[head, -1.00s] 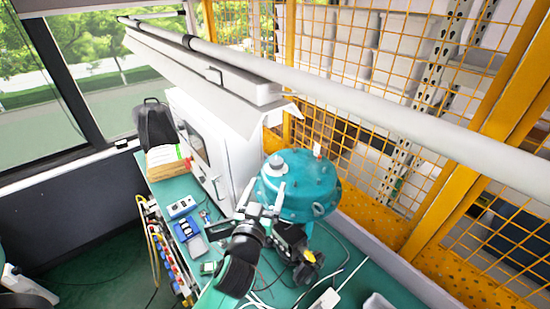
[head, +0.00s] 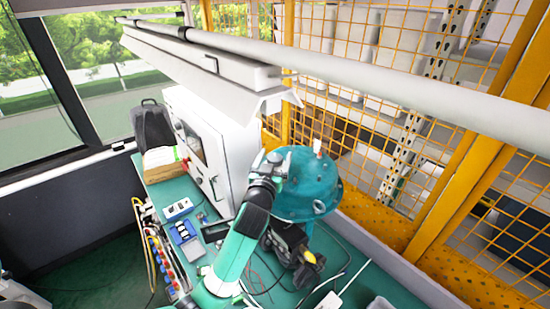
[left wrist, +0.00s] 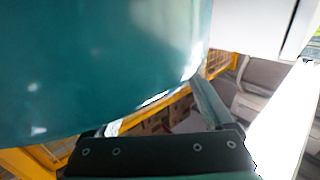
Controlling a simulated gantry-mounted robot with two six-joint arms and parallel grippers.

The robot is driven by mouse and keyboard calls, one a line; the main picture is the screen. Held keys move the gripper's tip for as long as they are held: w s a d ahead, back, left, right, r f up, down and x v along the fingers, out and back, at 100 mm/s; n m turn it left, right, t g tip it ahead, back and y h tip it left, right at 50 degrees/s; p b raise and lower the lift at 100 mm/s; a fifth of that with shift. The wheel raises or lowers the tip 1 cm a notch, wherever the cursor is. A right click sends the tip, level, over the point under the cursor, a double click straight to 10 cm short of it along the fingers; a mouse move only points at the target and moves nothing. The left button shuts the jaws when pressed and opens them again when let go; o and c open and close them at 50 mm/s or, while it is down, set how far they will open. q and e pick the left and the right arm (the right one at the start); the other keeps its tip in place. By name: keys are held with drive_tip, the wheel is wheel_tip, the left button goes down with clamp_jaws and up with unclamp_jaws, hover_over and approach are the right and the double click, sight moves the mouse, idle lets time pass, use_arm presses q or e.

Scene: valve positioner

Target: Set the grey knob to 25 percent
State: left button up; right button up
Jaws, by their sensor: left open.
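The teal domed valve body (head: 308,180) stands on the bench at centre right in the head view, with a small white-tipped part on top. I cannot make out the grey knob; my left gripper covers the dome's left side, where a round grey part showed earlier. My left gripper (head: 268,163) is at the upper left of the dome, fingers hard to separate there. In the left wrist view, a smooth teal surface (left wrist: 100,60) fills the upper left, very close. The open fingers show along its lower edge, the left one mostly hidden. I cannot tell whether they touch it. My right gripper is not in view.
A white cabinet (head: 215,145) stands left of the valve body. A dark device with a yellow part (head: 310,257) sits below the dome. Loose cables and small boxes lie on the teal bench. Yellow mesh fencing (head: 350,130) closes the back.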

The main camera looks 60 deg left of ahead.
use_arm(q)
clamp_jaws()
drive_tip(key=shift+r+m+t+h+p, duration=0.15)
drive_tip(key=shift+m+t+h+p, duration=0.2)
drive_tip(key=shift+p, duration=0.5)
drive_tip(key=m+t+h+p, duration=0.1)
drive_tip(key=t+h+p, duration=0.1)
drive_tip(key=shift+s+a+r+m+p, duration=0.1)
drive_tip(key=shift+m+p, duration=0.25)
drive_tip(key=shift+p, duration=0.05)
drive_tip(key=shift+m+t+h+p, duration=0.3)
drive_tip(key=shift+t+h, duration=0.15)
drive_tip(key=shift+f+m+h, duration=0.2)
drive_tip(key=shift+m+h, duration=0.2)
drive_tip(key=m+t+h+b, duration=0.2)
drive_tip(key=h+b, duration=0.1)
drive_tip(key=shift+f, duration=0.3)
drive_tip(key=shift+r+m+t+h, duration=0.15)
drive_tip(key=shift+m+t+h, duration=0.15)
drive_tip(key=shift+m+h, duration=0.4)
drive_tip(key=shift+r+h, duration=0.2)
drive_tip(key=shift+h, duration=0.3)
drive_tip(key=shift+r+m+t+h+p, duration=0.1)
drive_tip(key=shift+m+t+h+p, duration=0.2)
drive_tip(key=shift+m+h+p, duration=0.55)
drive_tip(key=shift+h+p, duration=0.45)
drive_tip(key=shift+p, duration=0.3)
drive_tip(key=shift+f+m+h, duration=0.2)
drive_tip(key=shift+m+h, duration=0.1)
drive_tip(key=shift+m, duration=0.05)
